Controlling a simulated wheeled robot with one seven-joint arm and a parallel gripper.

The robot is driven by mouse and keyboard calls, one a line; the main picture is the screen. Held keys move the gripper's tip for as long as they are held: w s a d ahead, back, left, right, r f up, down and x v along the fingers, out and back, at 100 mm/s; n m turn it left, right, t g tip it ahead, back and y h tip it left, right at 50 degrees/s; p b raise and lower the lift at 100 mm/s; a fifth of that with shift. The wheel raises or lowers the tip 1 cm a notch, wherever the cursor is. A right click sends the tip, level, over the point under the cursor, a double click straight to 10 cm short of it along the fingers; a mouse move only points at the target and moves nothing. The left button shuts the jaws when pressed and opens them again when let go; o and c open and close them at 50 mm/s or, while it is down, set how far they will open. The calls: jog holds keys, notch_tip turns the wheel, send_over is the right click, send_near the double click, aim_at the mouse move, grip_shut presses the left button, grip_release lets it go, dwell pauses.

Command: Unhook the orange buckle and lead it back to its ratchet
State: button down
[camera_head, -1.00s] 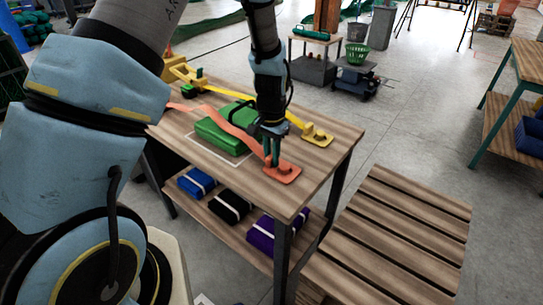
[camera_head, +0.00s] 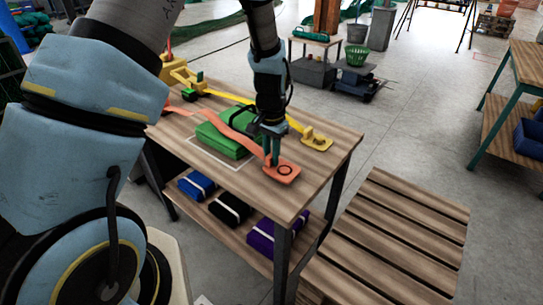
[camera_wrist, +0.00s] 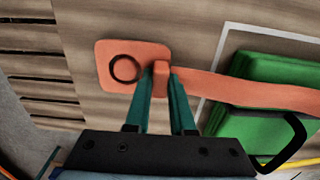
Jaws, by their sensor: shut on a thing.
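The orange buckle (camera_wrist: 160,82) is between my gripper's teal fingers (camera_wrist: 161,90), which are shut on it. It sits at the inner edge of a flat orange plate (camera_wrist: 107,61) with a dark ring on it. In the head view my gripper (camera_head: 271,158) points down at this orange plate (camera_head: 285,175) near the table's front right corner. I cannot tell whether the buckle is clear of the plate. The orange strap (camera_head: 232,126) runs from the buckle back left over the green bundle (camera_head: 216,140). An orange piece at the strap's far end (camera_head: 175,108) is partly hidden by my arm.
A yellow strap (camera_head: 245,101) runs behind the bundle from a yellow ratchet (camera_head: 180,75) to a yellow plate (camera_head: 318,142). The wooden table (camera_head: 258,195) has bare room at its front. Wrapped bundles lie on the shelf below. A slatted bench (camera_head: 400,230) stands at right.

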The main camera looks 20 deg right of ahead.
jog(key=shift+r+p, duration=1.4)
jog(key=shift+r, duration=0.75)
jog(key=shift+d, duration=0.1)
